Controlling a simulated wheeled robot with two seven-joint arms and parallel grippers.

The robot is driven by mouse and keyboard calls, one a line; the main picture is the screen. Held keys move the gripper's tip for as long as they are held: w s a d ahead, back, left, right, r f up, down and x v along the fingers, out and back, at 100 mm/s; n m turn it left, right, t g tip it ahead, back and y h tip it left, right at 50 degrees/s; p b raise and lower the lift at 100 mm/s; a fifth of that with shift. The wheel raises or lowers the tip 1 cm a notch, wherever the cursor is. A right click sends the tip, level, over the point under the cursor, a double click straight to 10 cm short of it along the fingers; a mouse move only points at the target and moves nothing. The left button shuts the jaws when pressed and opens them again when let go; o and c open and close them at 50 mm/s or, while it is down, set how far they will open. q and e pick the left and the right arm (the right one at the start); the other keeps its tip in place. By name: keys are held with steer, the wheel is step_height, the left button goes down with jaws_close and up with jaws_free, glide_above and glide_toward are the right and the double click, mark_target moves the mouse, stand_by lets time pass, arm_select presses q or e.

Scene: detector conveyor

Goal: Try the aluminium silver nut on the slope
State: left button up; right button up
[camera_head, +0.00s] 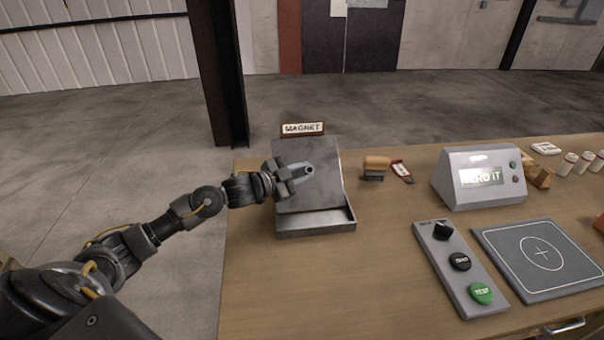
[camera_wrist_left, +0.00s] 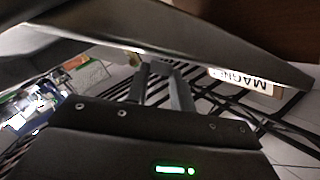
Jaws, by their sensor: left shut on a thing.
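The grey slope (camera_head: 318,150) stands at the left part of the bench, with a shallow catch tray (camera_head: 316,226) at its foot. My left gripper (camera_head: 300,174) is over the slope's upper middle, shut on a small silver ring-like thing, the nut (camera_head: 309,170). I cannot tell whether the nut touches the slope. In the left wrist view the gripper's fingers (camera_wrist_left: 163,85) show close to the slope's dark plate (camera_wrist_left: 190,38); the nut cannot be made out there. My right gripper is not in view.
A "MAGNET" sign (camera_head: 303,128) stands behind the slope. To its right are a wooden-handled brush (camera_head: 375,167), a red-and-white tag (camera_head: 402,172), a grey display box (camera_head: 481,178), a button panel (camera_head: 460,268) and a dark square pad (camera_head: 541,258). The bench front left is clear.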

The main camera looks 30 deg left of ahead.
arm_select(q)
steer(key=o, duration=1)
steer(key=shift+o, duration=0.2)
steer(key=shift+s+a, duration=0.25)
steer(key=shift+s, duration=0.2)
steer(key=b+v, duration=0.2)
steer(key=v, duration=0.7)
steer(key=shift+s+a, duration=0.2)
steer(key=shift+s, duration=0.15)
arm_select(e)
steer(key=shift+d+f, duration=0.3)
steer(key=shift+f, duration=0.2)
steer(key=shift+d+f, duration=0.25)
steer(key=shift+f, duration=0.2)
arm_select(q)
steer(key=shift+r, duration=0.1)
